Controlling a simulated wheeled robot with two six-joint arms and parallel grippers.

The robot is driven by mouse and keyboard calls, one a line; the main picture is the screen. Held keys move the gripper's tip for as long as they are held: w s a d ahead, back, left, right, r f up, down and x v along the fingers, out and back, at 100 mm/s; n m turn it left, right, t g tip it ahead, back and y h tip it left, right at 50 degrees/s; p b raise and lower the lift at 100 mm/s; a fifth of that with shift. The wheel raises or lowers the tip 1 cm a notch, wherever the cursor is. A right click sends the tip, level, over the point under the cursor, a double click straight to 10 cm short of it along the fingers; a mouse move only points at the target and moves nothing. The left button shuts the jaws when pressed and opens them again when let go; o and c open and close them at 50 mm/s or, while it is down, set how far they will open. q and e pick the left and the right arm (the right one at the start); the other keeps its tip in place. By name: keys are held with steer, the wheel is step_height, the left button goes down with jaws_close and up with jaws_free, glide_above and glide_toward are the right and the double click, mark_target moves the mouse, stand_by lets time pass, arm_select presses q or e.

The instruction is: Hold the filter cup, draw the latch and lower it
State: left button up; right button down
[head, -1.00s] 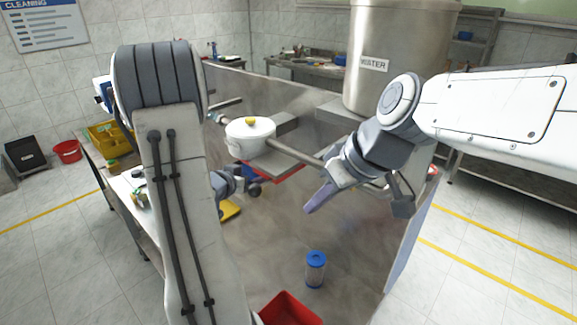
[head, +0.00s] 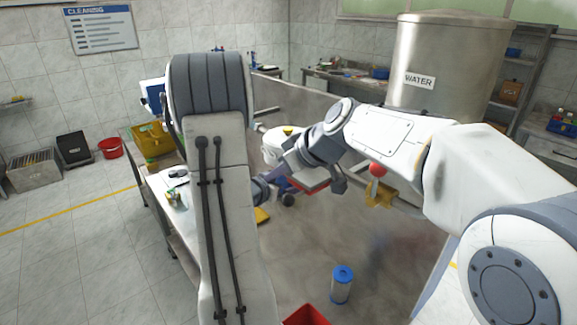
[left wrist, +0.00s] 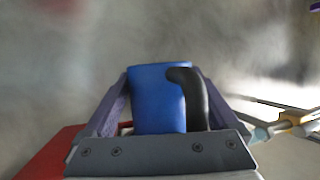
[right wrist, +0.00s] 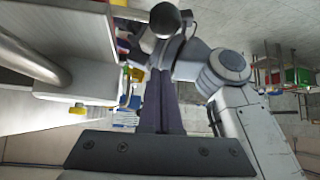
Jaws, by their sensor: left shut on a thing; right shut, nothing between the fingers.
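The white filter head (head: 273,150) with its yellow knob (head: 288,131) is partly behind my right gripper in the head view. My left gripper (left wrist: 160,82) is shut on a blue cup (left wrist: 156,105); a black curved handle (left wrist: 197,100) stands beside it, between the fingers. In the head view my left arm hides much of this grip. My right gripper (right wrist: 161,78) is shut and empty. A black ball knob (right wrist: 163,20) shows just beyond its fingertips; I cannot tell whether they touch. The white head (right wrist: 75,80) also shows left of these fingers.
A blue-capped white cartridge (head: 342,285) stands in front, near a red bin (head: 305,316). A red ball (head: 378,169) and yellow bracket (head: 378,195) are on the steel panel, right of my right gripper. The water tank (head: 440,60) stands behind.

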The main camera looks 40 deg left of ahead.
arm_select(q)
steer(key=shift+f, duration=0.1)
steer(key=shift+s, duration=0.1)
arm_select(e)
steer(key=shift+w+d+f, duration=0.15)
steer(key=shift+d+f, duration=1.15)
steer(key=d, duration=0.8)
steer(key=shift+s+d+f, duration=0.15)
steer(key=shift+s, duration=0.25)
